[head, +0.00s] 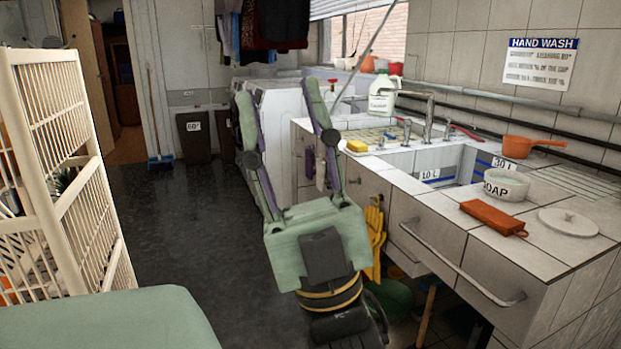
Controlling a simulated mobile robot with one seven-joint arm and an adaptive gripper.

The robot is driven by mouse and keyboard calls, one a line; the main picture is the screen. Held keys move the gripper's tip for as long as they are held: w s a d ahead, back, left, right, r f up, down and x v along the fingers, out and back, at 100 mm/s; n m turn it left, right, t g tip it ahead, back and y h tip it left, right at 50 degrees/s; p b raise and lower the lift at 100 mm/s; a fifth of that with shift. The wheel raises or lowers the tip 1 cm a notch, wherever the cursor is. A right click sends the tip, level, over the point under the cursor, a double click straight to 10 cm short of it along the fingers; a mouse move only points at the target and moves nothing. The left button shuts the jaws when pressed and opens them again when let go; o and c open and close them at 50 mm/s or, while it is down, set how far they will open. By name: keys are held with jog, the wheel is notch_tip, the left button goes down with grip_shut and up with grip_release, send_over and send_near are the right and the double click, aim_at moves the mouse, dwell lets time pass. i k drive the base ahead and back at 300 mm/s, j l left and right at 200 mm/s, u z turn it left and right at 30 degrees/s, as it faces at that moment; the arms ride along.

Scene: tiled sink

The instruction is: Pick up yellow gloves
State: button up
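The yellow gloves (375,237) hang against the front of the tiled sink counter, just right of my gripper's base. The gripper's body hides part of their left side. My gripper (280,92) stands in the middle of the view with its two long fingers pointing up and away. The fingers are wide apart, with nothing between them. The gloves are beside the wrist end, not between the fingers. I cannot tell whether the gripper touches them.
A cream rack (65,180) stands left; dark floor (180,225) between is clear.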

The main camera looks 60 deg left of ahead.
aim_at(374, 219)
jog(key=u, duration=1.5)
